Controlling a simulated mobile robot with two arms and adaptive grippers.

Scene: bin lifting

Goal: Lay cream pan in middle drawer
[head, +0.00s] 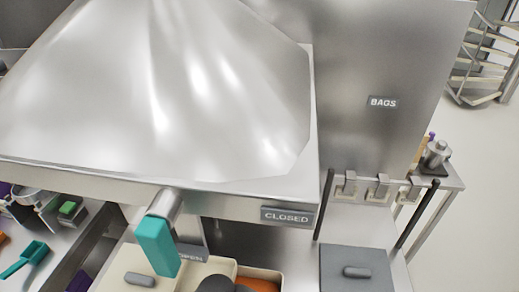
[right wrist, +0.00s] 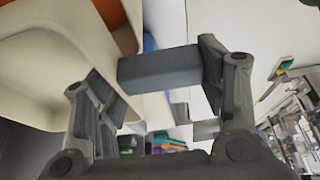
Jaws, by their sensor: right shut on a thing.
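In the head view, a cream pan (head: 247,271) with orange contents shows at the bottom edge, cut off. A cream lid (head: 110,272) with a grey handle lies left of it. A dark rounded shape at the pan covers part of it; I cannot tell which part of me it is. In the right wrist view, my right gripper (right wrist: 155,90) is shut on a blue-grey bar (right wrist: 160,66) beside cream walls (right wrist: 45,65). Whether the bar belongs to the cream pan is unclear. My left gripper is not in view. No middle drawer can be made out.
A large steel hopper (head: 190,90) with a CLOSED label (head: 286,216) hangs over the work area. Its teal handle (head: 157,246) juts down. A grey lidded container (head: 358,270) stands at right. A teal scoop (head: 28,258) lies at left.

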